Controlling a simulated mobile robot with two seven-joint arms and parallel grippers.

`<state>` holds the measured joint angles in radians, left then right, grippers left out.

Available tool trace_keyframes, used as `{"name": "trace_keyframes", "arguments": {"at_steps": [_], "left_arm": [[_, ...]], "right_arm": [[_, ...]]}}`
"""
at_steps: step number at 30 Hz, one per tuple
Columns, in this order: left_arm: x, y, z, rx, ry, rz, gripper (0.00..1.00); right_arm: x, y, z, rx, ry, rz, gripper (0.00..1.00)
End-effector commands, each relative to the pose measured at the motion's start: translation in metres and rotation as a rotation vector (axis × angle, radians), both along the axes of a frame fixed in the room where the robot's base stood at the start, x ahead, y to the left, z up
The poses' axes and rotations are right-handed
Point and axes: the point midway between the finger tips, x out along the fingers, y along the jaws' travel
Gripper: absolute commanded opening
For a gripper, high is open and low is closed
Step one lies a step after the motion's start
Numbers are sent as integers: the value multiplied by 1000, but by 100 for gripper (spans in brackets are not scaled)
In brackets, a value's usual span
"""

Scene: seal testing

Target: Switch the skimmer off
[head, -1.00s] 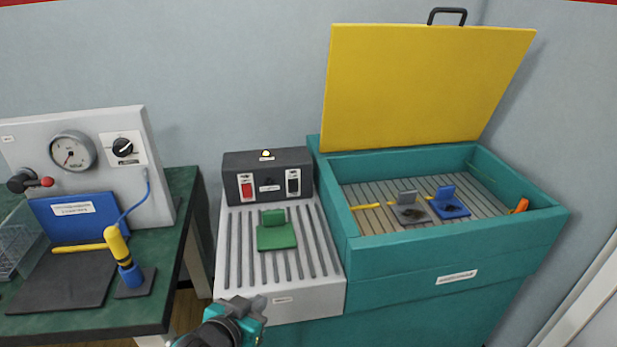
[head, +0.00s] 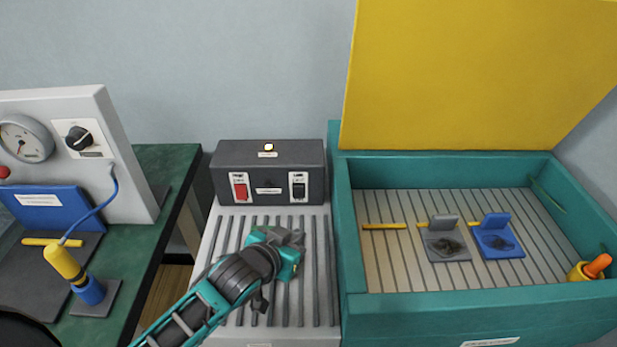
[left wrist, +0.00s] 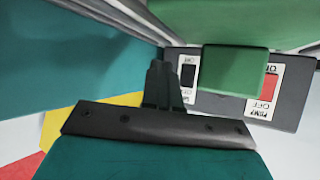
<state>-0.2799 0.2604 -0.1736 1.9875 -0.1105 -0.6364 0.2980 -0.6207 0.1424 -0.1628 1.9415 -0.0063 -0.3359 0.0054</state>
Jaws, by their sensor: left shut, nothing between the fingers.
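The dark grey control box (head: 268,160) stands at the back of the slatted grey drain board. It has a red switch (head: 241,192) on the left and a black switch (head: 298,190) on the right. In the left wrist view, upside down, the red switch (left wrist: 268,88) reads PUMP. The black switch (left wrist: 187,75) shows there just right of my fingertips, its name too small to read. My left gripper (head: 298,240) is shut and empty over the board, in front of and below the black switch, apart from it. My right gripper is not in view.
The teal tank (head: 420,305) with raised yellow lid (head: 480,75) stands right. A small lamp (head: 269,147) on the box looks lit. A green bench (head: 165,180) stands left.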

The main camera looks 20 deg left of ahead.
Motion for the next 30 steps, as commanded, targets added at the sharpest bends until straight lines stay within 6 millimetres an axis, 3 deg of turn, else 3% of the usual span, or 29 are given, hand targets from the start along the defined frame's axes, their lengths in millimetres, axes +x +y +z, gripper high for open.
{"name": "trace_keyframes", "arguments": {"at_steps": [16,30], "left_arm": [[5,2,1,1,-1,-1,0],[59,29,8,1,-1,0,0]], "right_arm": [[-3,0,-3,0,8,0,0],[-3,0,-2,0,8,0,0]]}}
